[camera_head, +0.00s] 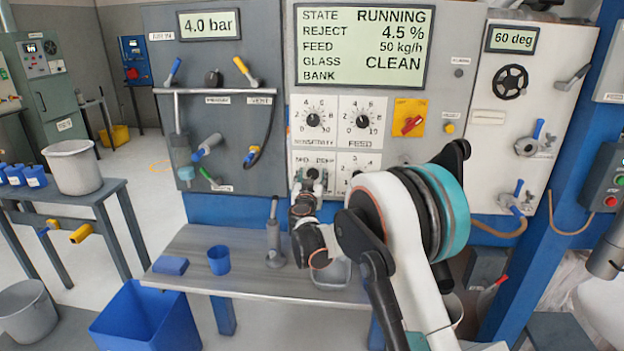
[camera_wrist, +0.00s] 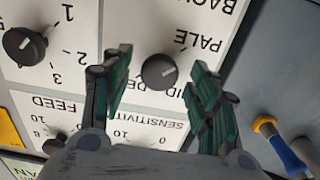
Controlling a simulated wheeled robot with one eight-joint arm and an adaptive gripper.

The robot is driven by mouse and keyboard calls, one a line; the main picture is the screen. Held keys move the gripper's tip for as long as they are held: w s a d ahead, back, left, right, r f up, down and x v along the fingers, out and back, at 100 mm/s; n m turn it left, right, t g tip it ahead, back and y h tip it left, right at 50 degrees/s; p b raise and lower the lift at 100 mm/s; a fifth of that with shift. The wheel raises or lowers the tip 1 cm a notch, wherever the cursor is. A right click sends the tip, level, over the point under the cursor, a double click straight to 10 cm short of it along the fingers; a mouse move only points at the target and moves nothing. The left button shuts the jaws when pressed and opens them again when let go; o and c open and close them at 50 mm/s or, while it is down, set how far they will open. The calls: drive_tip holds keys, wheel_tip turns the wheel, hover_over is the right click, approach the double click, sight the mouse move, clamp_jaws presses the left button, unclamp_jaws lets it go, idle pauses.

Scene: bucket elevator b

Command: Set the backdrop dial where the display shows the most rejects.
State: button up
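The backdrop dial is a dark round knob (camera_wrist: 160,72) on a white plate. In the wrist view, which is upside down, it lies between the two fingers of my gripper (camera_wrist: 158,80). The fingers are open, with gaps on both sides of the knob. A short pale mark on the knob slants towards the upper right, roughly to the PALE label. In the head view the dial (camera_head: 312,174) is just above my gripper (camera_head: 305,187), partly hidden. The display (camera_head: 362,47) reads RUNNING, REJECT 4.5 %, FEED 50 kg/h, GLASS CLEAN; the BANK line is blank.
The sensitivity knob (camera_head: 313,120), feed knob (camera_head: 362,121) and another dial to the right (camera_wrist: 24,44) are close by. A red switch on a yellow plate (camera_head: 408,118) is further right. Below is a metal bench (camera_head: 255,278) with a blue cup (camera_head: 219,260).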

drive_tip(key=shift+s, duration=0.1)
drive_tip(key=s, duration=1.1)
drive_tip(key=shift+s+a, duration=0.2)
drive_tip(key=shift+s, duration=0.2)
